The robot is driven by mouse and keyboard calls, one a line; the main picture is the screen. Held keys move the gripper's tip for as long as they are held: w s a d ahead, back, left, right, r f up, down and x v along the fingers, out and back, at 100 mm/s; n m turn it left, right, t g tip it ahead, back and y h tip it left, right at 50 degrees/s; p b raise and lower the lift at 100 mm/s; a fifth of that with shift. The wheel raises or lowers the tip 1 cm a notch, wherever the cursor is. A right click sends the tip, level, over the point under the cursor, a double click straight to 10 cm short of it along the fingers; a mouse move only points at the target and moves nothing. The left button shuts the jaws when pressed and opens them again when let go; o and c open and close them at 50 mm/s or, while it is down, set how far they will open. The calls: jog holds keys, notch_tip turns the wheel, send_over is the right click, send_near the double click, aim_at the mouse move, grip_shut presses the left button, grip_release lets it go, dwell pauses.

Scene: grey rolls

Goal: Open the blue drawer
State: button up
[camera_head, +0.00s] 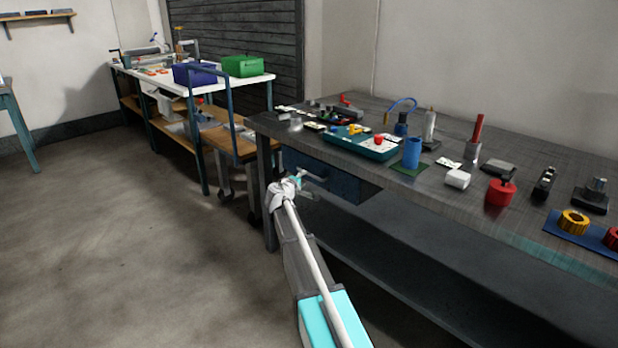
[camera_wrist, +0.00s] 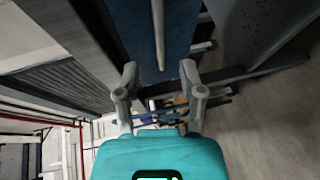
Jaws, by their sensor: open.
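The blue drawer (camera_head: 343,184) sits under the top of the dark workbench, near its left end; its front looks about flush under the edge. In the wrist view the drawer's blue front (camera_wrist: 183,28) fills the top middle. A thin grey bar handle (camera_wrist: 158,35) stands out along it. My gripper (camera_head: 316,178) is at the drawer front, partly overlapping it in the head view. In the wrist view my gripper (camera_wrist: 159,72) is open, with the handle's lower end lined up between its fingertips. I cannot tell whether either finger touches the handle.
The workbench top (camera_head: 550,165) carries a green tray (camera_head: 365,147), a blue cup (camera_head: 412,152), a red pot (camera_head: 500,193) and other small items. A lower shelf (camera_head: 440,270) runs beneath it. A white-topped table (camera_head: 255,80) with bins stands behind. The floor (camera_head: 110,230) at left is clear.

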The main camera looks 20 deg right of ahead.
aim_at(309, 174)
jog(key=shift+b+x, duration=0.5)
jog(key=shift+x, duration=2.95)
grip_shut()
